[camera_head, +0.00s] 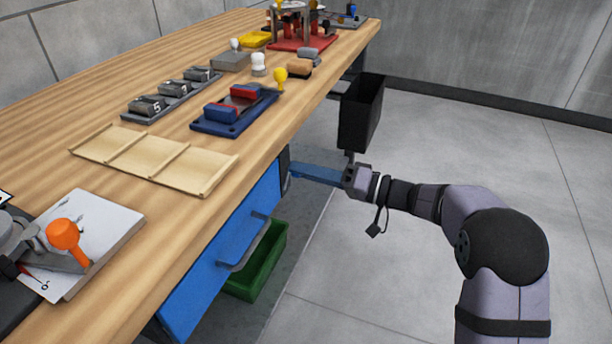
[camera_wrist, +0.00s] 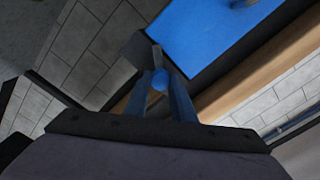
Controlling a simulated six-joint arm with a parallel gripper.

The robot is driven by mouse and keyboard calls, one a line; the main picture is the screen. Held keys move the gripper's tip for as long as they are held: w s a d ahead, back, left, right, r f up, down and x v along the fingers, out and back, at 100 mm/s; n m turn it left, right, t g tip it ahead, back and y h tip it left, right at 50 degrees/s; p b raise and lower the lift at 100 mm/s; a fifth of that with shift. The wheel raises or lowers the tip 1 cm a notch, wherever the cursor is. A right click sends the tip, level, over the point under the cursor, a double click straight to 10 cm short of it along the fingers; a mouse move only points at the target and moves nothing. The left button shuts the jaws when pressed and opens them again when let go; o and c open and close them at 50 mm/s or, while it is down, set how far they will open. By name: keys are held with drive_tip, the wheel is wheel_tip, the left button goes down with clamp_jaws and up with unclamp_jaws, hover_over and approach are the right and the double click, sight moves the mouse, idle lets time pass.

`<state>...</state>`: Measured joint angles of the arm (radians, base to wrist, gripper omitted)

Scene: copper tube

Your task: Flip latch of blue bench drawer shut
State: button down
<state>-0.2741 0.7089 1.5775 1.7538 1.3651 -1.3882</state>
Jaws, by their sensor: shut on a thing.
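The blue bench drawer (camera_head: 215,270) sits under the worktop with its front flush-looking and a grey bar handle (camera_head: 250,245) on it. Its blue front also shows at the top of the wrist view (camera_wrist: 205,35). My gripper (camera_head: 292,172) reaches in from the right at the drawer's far end, under the bench edge. In the wrist view its two blue fingers (camera_wrist: 166,88) are shut on a round blue latch knob (camera_wrist: 160,79). A grey plate (camera_wrist: 138,48), seemingly the latch's, lies just beyond the fingertips. The latch's exact angle is hard to tell; in the head view the fingers hide it.
A green bin (camera_head: 262,268) stands below the drawer, and a black bin (camera_head: 362,118) hangs or stands beyond my gripper. The wooden bench top (camera_head: 255,135) overhangs close above the fingers. The floor to the right is open.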

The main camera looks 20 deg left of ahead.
drive_tip(key=m+p, duration=0.1)
drive_tip(key=m, duration=0.9)
drive_tip(key=shift+f+p, duration=0.15)
drive_tip(key=shift+p, duration=0.2)
drive_tip(key=shift+m, duration=0.3)
drive_tip(key=c, duration=1.5)
unclamp_jaws()
drive_tip(key=shift+d, duration=0.15)
drive_tip(key=shift+d, duration=3.55)
